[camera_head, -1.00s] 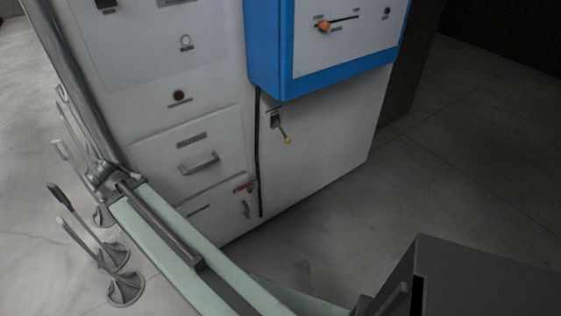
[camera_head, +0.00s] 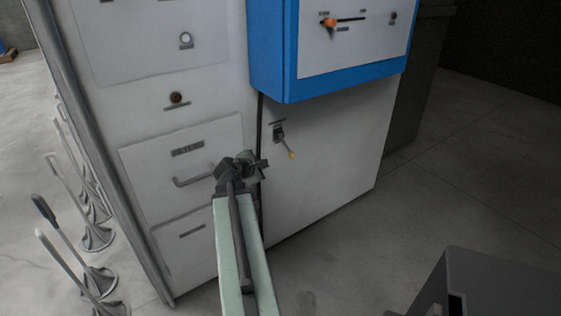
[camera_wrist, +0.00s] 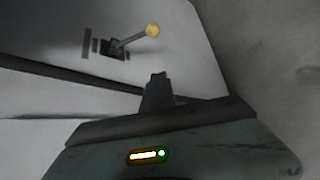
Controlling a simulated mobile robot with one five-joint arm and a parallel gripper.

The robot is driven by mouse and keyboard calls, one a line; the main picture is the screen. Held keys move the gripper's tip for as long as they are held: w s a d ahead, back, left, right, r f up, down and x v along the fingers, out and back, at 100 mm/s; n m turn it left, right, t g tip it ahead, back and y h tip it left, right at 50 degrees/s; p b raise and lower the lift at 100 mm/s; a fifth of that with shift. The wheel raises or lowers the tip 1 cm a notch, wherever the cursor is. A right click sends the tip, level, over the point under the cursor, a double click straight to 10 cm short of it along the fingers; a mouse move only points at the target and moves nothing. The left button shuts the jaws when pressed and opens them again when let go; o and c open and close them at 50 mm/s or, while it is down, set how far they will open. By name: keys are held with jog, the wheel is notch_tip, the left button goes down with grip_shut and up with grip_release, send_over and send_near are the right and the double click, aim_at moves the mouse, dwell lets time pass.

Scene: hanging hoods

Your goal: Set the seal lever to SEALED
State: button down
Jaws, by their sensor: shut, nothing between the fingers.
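The seal lever is likely the small lever with a yellow knob (camera_head: 291,155) on the white lower panel, under the blue cabinet; its label is too small to read. The lever slants down and right from a dark mount. In the wrist view the lever's knob (camera_wrist: 152,30) shows at the top, with its dark mount to the left. My gripper (camera_head: 258,165) is just left of the lever, apart from it, in front of the drawer's right side. In the wrist view the shut fingertips (camera_wrist: 159,77) point toward the panel, below the knob, with nothing in them.
A blue-framed panel (camera_head: 270,50) with an orange-knobbed slider (camera_head: 329,23) overhangs above the lever. A drawer handle (camera_head: 194,178) is close left of my gripper. A black cable runs down beside it. Levers on stands (camera_head: 95,280) are at left.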

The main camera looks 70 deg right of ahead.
jog(key=s+d+f+b, duration=0.2)
jog(key=s+d+f, duration=0.1)
jog(key=d, duration=0.7)
jog(key=shift+s+d+b, duration=0.2)
jog(key=shift+s+b, duration=0.15)
jog(key=shift+b, duration=0.05)
